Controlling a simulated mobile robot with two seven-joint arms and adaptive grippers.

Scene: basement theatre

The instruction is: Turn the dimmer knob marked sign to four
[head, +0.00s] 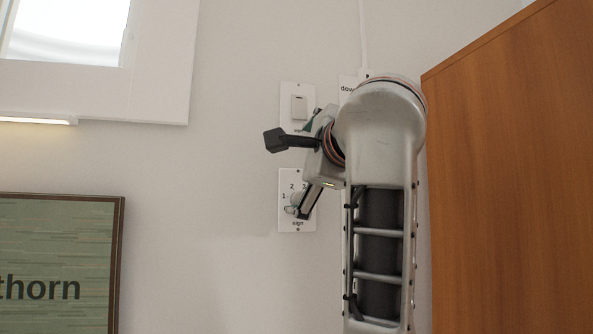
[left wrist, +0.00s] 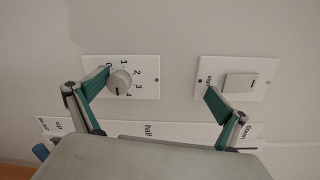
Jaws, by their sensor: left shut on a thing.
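The dimmer knob marked sign (head: 294,198) is on a white wall plate (head: 285,225) with numbers around it. In the left wrist view the round grey knob (left wrist: 119,79) shows a dark mark low on its face, on the side near the 4; I cannot tell whether it lines up exactly. My left gripper (head: 311,162) has its fingers wide apart. One finger is right beside the knob and seems to touch it. The other is near the switch plate (left wrist: 258,92). The knob is not between both fingers. My right gripper is not in view.
A rocker switch (head: 299,107) is on the plate above the knob. A plate with slider words (left wrist: 180,131) is close to my left gripper. A wooden cabinet (head: 510,180) stands at the right. A framed sign (head: 55,265) hangs at lower left.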

